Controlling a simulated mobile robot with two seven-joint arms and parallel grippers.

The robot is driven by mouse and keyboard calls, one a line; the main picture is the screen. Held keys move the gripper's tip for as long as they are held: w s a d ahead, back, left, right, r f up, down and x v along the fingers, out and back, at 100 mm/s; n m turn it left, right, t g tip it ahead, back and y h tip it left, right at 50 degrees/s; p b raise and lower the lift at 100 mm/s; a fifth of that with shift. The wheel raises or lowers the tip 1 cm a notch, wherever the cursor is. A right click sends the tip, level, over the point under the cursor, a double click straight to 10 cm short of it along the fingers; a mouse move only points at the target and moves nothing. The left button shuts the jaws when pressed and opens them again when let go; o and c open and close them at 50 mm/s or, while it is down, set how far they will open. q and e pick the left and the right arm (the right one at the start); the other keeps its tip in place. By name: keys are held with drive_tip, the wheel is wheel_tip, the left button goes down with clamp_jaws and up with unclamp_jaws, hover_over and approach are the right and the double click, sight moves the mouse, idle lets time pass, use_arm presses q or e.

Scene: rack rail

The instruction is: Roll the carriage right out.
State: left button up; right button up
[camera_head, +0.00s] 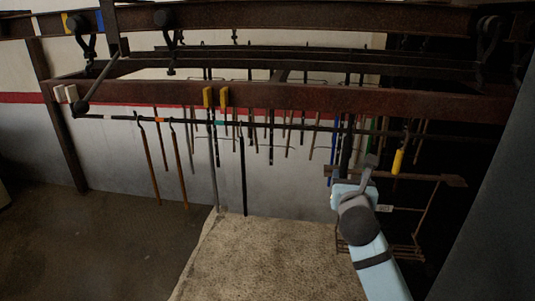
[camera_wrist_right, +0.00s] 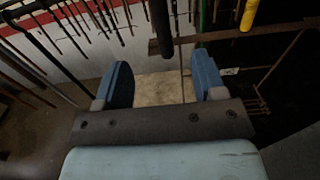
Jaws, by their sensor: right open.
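A rusty overhead rack beam (camera_head: 290,97) runs across the head view, with dark rails (camera_head: 330,67) behind it. I cannot tell for sure which part is the carriage. A rusty crossbar (camera_head: 425,178) with a wire basket frame (camera_head: 408,250) hangs at the right; the crossbar also shows in the right wrist view (camera_wrist_right: 215,36). My right gripper (camera_head: 366,172) is just in front of the crossbar's left part. In the wrist view its two blue fingers (camera_wrist_right: 163,78) are apart, with nothing held between them. A dark upright rod (camera_wrist_right: 160,28) ends beyond them. My left gripper is not in view.
Several thin rods and hooks hang below the beam, including two brown ones (camera_head: 179,165) at the left. A yellow handle (camera_head: 398,161) hangs close to my right gripper. A beige mat (camera_head: 260,255) lies on the floor below. The floor at the left is clear.

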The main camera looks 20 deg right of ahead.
sight(346, 158)
drive_tip(key=x, duration=1)
drive_tip(key=shift+s+d, duration=0.1)
drive_tip(key=shift+r, duration=0.1)
drive_tip(key=shift+x, duration=1.25)
clamp_jaws()
